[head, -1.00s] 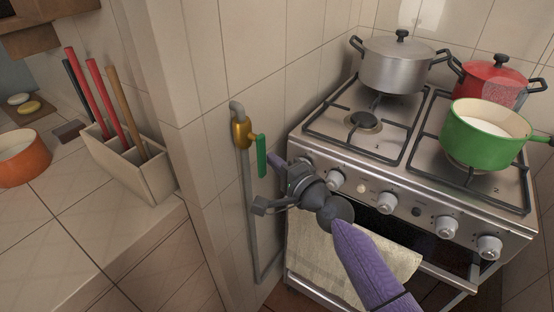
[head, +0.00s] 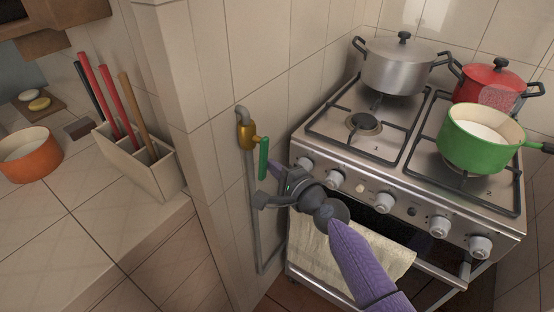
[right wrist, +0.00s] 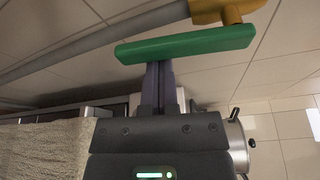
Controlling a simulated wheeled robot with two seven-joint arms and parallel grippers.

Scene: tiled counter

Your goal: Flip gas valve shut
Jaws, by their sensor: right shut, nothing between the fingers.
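The gas valve is a brass body (head: 246,135) on a grey pipe on the tiled wall, left of the stove. Its green handle (head: 264,158) hangs down, roughly along the pipe. In the right wrist view the green handle (right wrist: 185,45) lies across the picture just beyond the fingertips, with the brass body (right wrist: 218,10) at its upper right. My right gripper (head: 270,169) is shut and empty, its fingertips close to the lower part of the handle. I cannot tell whether they touch it. My left gripper is not in view.
The stove (head: 400,185) stands right of the valve, with knobs along its front and a towel (head: 345,250) on its rail. A grey pot (head: 393,68), a red pot (head: 485,85) and a green pan (head: 475,150) stand on top. A utensil holder (head: 150,175) is on the left counter.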

